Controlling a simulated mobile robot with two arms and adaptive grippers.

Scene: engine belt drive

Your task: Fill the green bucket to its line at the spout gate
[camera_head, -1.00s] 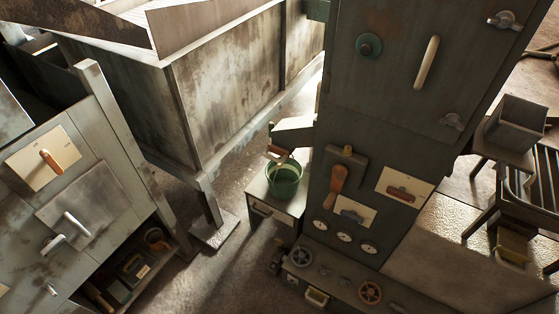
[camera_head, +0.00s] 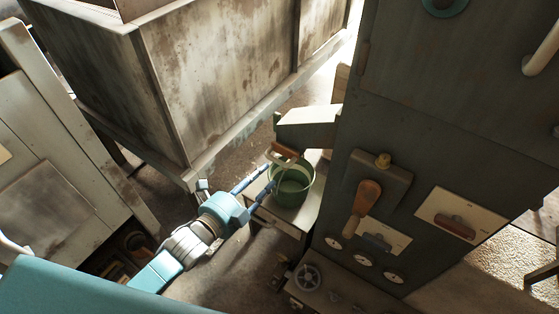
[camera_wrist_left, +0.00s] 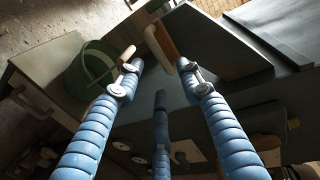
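The green bucket (camera_head: 293,190) stands upright on a small side table, under the pale spout (camera_head: 308,118) that juts from the dark machine. Its contents and line cannot be made out. A gate handle with a wooden grip (camera_head: 285,150) and a pale bar sits at the spout, above the bucket's rim. My left gripper (camera_head: 271,174) is open just left of the bucket, near this handle. In the left wrist view, the blue fingers (camera_wrist_left: 160,70) stand apart, with the handle (camera_wrist_left: 155,42) just beyond the tips and the bucket (camera_wrist_left: 78,78) to the left. My right gripper is out of view.
The dark machine panel (camera_head: 440,130) stands right of the bucket, with a wooden lever (camera_head: 363,205), gauges and a handwheel (camera_head: 306,277). A large rusty bin (camera_head: 215,75) stands behind. A pale cabinet (camera_head: 45,200) is at left. The side table (camera_head: 265,210) is low.

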